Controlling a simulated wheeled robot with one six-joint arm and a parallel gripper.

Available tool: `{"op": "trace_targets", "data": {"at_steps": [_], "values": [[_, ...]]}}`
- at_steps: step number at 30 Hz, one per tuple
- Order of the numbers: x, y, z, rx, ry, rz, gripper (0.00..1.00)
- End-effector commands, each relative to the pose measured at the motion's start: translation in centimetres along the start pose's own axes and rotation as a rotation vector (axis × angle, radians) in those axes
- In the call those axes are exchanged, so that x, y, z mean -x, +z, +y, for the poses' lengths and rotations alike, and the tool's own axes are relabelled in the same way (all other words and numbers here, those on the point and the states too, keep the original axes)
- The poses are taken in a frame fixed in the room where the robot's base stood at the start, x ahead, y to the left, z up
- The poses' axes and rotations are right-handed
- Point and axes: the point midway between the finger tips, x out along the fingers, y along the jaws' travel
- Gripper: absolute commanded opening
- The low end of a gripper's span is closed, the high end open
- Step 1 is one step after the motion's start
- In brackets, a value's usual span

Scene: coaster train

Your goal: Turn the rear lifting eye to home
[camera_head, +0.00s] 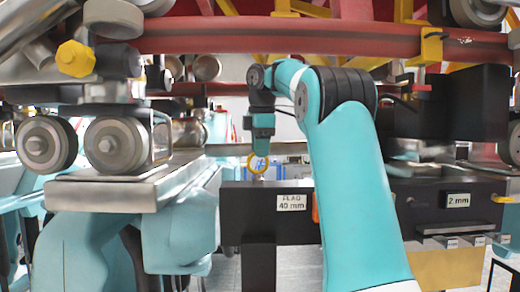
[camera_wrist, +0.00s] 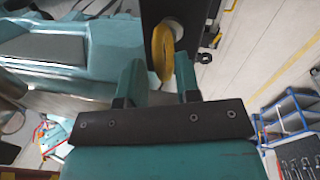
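A yellow ring-shaped lifting eye (camera_head: 258,163) stands on top of a black block (camera_head: 240,205) labelled "FLAG 40 mm" in the head view. It is the only lifting eye I can make out clearly; nothing visible marks it as the rear one. My gripper (camera_head: 260,152) points down directly above it. In the wrist view the eye (camera_wrist: 162,50) is seen nearly edge-on, between and beyond the fingertips. My gripper (camera_wrist: 158,65) is open, with a finger on each side and a gap on the left. Contact on the right is unclear.
A red rail (camera_head: 230,36) with yellow brackets runs overhead. Grey wheels (camera_head: 117,144) on a metal ledge (camera_head: 110,192) stand to the left. A black block with a "2 mm" label (camera_head: 458,200) is to the right. A blue tool rack (camera_wrist: 290,118) sits lower right in the wrist view.

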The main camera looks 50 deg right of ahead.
Motion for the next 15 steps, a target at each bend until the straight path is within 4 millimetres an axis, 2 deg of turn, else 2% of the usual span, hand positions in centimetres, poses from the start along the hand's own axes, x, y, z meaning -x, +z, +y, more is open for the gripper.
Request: {"op": "trace_targets", "data": {"at_steps": [1, 3, 4, 11, 15], "values": [[0.0, 0.0, 0.0, 0.0, 0.0, 0.0, 0.18], [0.0, -0.01, 0.0, 0.0, 0.0, 0.0, 0.02], [0.0, -0.01, 0.0, 0.0, 0.0, 0.0, 0.0], [-0.03, -0.02, -0.01, -0.002, 0.0, 0.0, 0.0], [-0.49, -0.18, -0.11, -0.105, 0.002, -0.02, 0.0]]}}
